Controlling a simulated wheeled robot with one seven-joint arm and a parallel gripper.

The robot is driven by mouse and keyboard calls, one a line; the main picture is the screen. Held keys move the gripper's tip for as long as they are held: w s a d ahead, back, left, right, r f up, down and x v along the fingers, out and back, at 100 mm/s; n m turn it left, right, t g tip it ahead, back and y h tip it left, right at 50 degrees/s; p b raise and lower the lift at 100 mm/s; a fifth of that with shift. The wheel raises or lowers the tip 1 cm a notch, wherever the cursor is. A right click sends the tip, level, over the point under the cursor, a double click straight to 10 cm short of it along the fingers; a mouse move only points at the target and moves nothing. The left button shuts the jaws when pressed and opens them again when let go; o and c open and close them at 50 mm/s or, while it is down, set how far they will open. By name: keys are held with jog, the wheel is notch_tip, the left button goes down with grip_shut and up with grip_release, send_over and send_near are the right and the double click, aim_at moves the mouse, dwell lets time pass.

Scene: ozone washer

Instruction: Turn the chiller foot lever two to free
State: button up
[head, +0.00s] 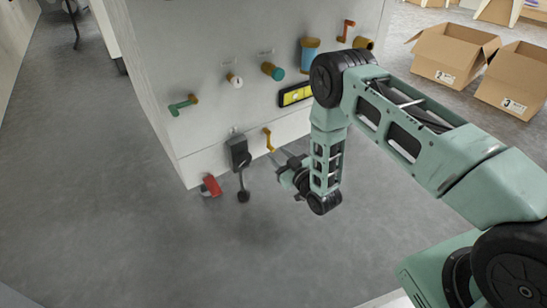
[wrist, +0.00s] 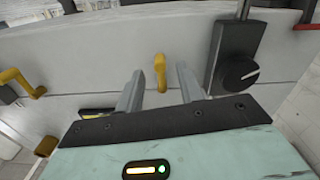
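A small yellow lever (head: 268,140) sits low on the front of the grey cabinet, right of a black lever with a round knob (head: 240,155). No label shows which lever is number two. In the wrist view the yellow lever (wrist: 160,72) appears between and just beyond my two fingertips, with the black lever (wrist: 236,70) to its right. My gripper (wrist: 158,82) is open and empty, its fingers apart on either side of the lever in the picture. Touch cannot be made out. In the head view my gripper (head: 284,162) is partly hidden by my arm.
A red pedal-like part (head: 212,185) is at the cabinet's bottom left. Green (head: 182,105), teal (head: 273,71) and orange (head: 346,30) handles sit higher. Another yellow handle (wrist: 20,80) is at left in the wrist view. Cardboard boxes (head: 455,52) stand back right. The front floor is clear.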

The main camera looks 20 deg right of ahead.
aim_at(274, 151)
jog(key=shift+b+x, duration=0.6)
jog(key=shift+x, duration=1.2)
grip_shut()
